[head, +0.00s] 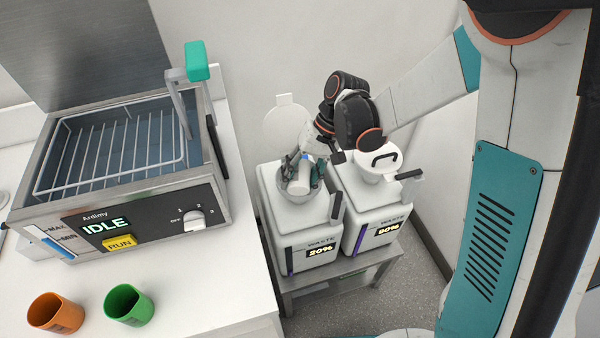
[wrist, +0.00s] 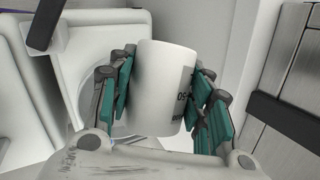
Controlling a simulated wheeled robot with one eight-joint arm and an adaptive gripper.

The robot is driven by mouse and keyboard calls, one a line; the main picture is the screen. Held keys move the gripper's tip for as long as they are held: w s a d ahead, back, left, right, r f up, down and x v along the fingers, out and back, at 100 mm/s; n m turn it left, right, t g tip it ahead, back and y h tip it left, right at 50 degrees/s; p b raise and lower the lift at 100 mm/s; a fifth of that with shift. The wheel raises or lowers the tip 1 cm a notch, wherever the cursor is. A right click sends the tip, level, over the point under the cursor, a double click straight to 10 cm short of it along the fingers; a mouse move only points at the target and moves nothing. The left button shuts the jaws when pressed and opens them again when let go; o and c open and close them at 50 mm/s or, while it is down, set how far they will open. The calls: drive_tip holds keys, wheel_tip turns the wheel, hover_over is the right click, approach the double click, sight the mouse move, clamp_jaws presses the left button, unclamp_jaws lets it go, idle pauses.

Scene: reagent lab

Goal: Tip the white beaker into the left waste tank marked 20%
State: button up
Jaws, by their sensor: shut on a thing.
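The white beaker (wrist: 160,85) is between the green-padded fingers of my gripper (wrist: 165,100), which is shut on it. In the head view the beaker (head: 300,178) is at the open round mouth of the left waste tank (head: 302,243), marked 20%, and looks tilted. My gripper (head: 303,172) is over that mouth in the head view. The tank's round lid (head: 286,122) stands open behind it. In the wrist view dark print shows on the beaker's right side. The beaker's inside and any contents cannot be made out.
The right waste tank (head: 372,222), marked 80% or 90%, stands close beside with its lid (head: 380,163) down. Both stand on a low metal stand (head: 340,278). A bath with a wire basket (head: 115,150), an orange cup (head: 55,313) and a green cup (head: 129,305) occupy the counter at left.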

drive_tip(key=shift+s+f, duration=0.1)
drive_tip(key=shift+s, duration=0.1)
drive_tip(key=shift+a, duration=0.1)
drive_tip(key=shift+w+f+g+b, duration=0.1)
drive_tip(key=shift+f+g+b, duration=0.25)
drive_tip(key=shift+g+b, duration=0.4)
